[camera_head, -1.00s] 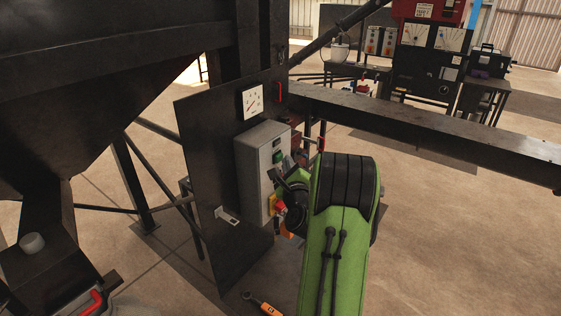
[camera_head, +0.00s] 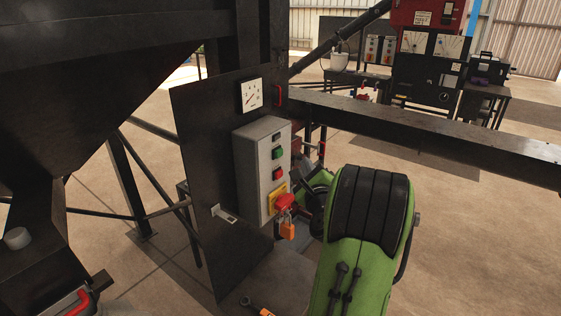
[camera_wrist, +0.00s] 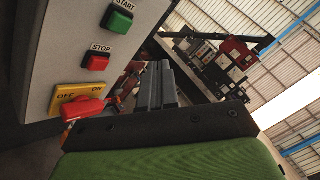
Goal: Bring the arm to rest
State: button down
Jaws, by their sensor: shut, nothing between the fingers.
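The box has a green START button (camera_wrist: 118,21), a red STOP button (camera_wrist: 96,62) and a red switch handle (camera_wrist: 84,109) on a yellow OFF/ON plate (camera_wrist: 72,94). An orange padlock (camera_head: 287,230) hangs at the switch. In the head view the fingers are mostly hidden.
A dark panel (camera_head: 200,150) with a gauge (camera_head: 251,94) carries the box. A long steel beam (camera_head: 430,132) crosses behind my arm. A dark hopper (camera_head: 90,100) is at the left. Open floor (camera_head: 480,240) lies to the right.

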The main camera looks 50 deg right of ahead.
jog(key=shift+a, duration=0.1)
dwell(0.7)
jog(key=w+a+n+y, duration=0.2)
jog(key=a+n+y, duration=0.3)
jog(key=a, duration=0.4)
jog(key=w+a+n+g+y, duration=0.1)
jog(key=w+a+n+y, duration=0.1)
jog(key=a+n, duration=0.65)
jog(key=w+a+n+y, duration=0.35)
jog(key=a+n, duration=0.25)
jog(key=a, duration=0.4)
jog(key=s+a+f+n+g+y+p, duration=0.15)
jog(key=s+a+n+g, duration=0.35)
jog(key=s+a+n, duration=0.5)
jog(key=s+a+f+n+g, duration=0.1)
jog(key=s+n, duration=0.4)
jog(key=s, duration=0.7)
jog(key=shift+s+a+f+g, duration=0.25)
jog(key=shift+a+f+g, duration=0.2)
jog(key=shift+g, duration=0.45)
